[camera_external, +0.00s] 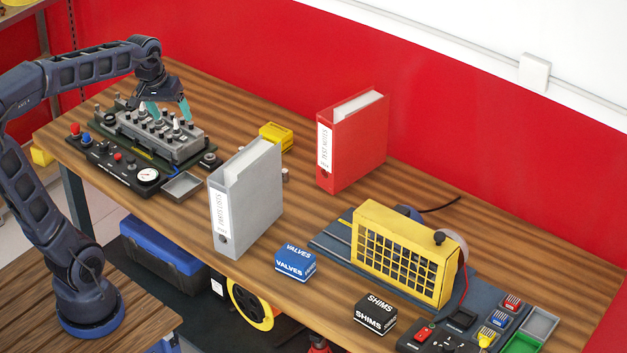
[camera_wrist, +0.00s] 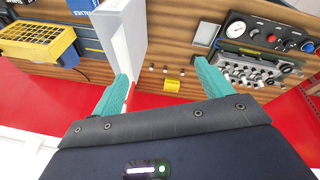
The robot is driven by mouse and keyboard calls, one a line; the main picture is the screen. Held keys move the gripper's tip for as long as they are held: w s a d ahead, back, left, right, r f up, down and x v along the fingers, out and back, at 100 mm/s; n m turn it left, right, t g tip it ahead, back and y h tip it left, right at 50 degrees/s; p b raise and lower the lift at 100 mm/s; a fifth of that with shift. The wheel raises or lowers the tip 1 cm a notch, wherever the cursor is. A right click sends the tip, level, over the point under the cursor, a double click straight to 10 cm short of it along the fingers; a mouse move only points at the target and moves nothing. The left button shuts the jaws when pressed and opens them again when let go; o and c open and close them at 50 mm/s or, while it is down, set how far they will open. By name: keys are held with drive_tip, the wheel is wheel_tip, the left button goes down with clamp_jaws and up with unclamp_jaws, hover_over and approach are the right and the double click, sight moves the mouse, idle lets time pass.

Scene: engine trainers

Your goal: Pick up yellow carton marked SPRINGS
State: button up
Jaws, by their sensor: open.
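A small yellow box (camera_external: 276,137) stands on the workbench behind the grey binder, near the back edge. I take it for the carton, but no SPRINGS lettering can be read. In the wrist view the yellow box (camera_wrist: 173,85) shows between the fingers, farther off and apart from them. My gripper (camera_external: 170,114) is open and empty, above the engine trainer at the left of the bench. Its teal fingers also show in the wrist view (camera_wrist: 161,70). In the external view the yellow box is to its right.
The grey binder (camera_external: 246,197) partly screens the box from the front, and a red binder (camera_external: 353,142) stands to its right. The engine trainer (camera_external: 160,133) lies below my gripper. Blue VALVES (camera_external: 295,263) and black SHIMS (camera_external: 375,315) cartons and a yellow grille unit (camera_external: 403,255) stand nearer the front.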

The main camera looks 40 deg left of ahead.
drive_tip(key=w+a+n+g, duration=0.15)
drive_tip(key=w+n, duration=0.25)
drive_tip(key=w, duration=1.2)
drive_tip(key=n+g+h, duration=0.2)
drive_tip(key=n+h, duration=0.2)
drive_tip(key=n, duration=0.6)
hover_over(275, 129)
drive_tip(key=a, duration=0.3)
drive_tip(key=shift+t, duration=0.25)
drive_tip(key=f, duration=2.8)
drive_tip(key=shift+s+a+f, duration=0.15)
drive_tip(key=shift+s+f, duration=0.15)
drive_tip(key=shift+f, duration=0.05)
drive_tip(key=shift+w+f, duration=0.2)
drive_tip(key=shift+f, duration=0.3)
drive_tip(key=x, duration=0.5)
drive_tip(key=shift+f, duration=0.15)
drive_tip(key=x, duration=0.4)
drive_tip(key=shift+s+d+f, duration=0.1)
drive_tip(key=shift+d+f, duration=0.05)
drive_tip(key=shift+d, duration=0.15)
drive_tip(key=shift+d+f, duration=0.15)
drive_tip(key=shift+f, duration=0.2)
drive_tip(key=shift+f, duration=0.25)
